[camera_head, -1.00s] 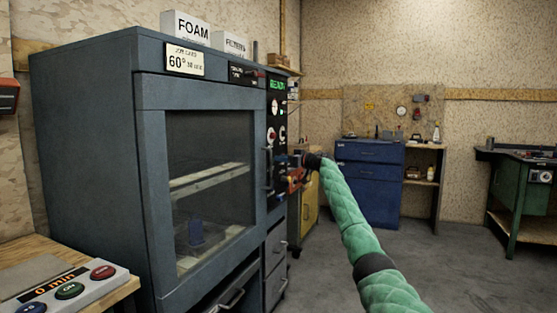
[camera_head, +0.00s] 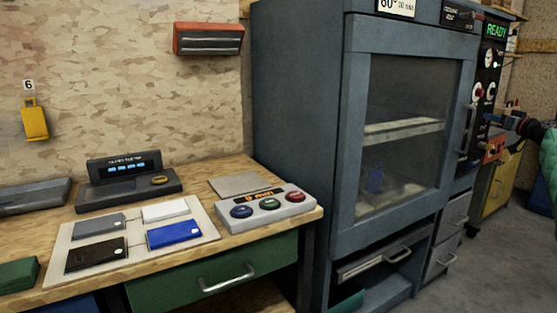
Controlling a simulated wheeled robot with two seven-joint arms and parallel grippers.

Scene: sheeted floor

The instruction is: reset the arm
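My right gripper (camera_head: 496,132) is at the right side of the picture, in front of the control panel of a grey-blue cabinet (camera_head: 300,120). Its dark fingers are small and overlap the panel, so I cannot tell whether they are open or touch anything. My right arm comes in from the right edge in a green padded sleeve. The cabinet's glass door (camera_head: 410,130) is shut, with a shelf and a small blue object behind the glass. My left gripper is not in view.
A wooden bench (camera_head: 215,255) at left carries a tray (camera_head: 63,245) with several coloured packs, a button box (camera_head: 265,208) and a display unit (camera_head: 125,180). A yellow cabinet (camera_head: 500,185) stands behind my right arm. Grey floor is free at lower right.

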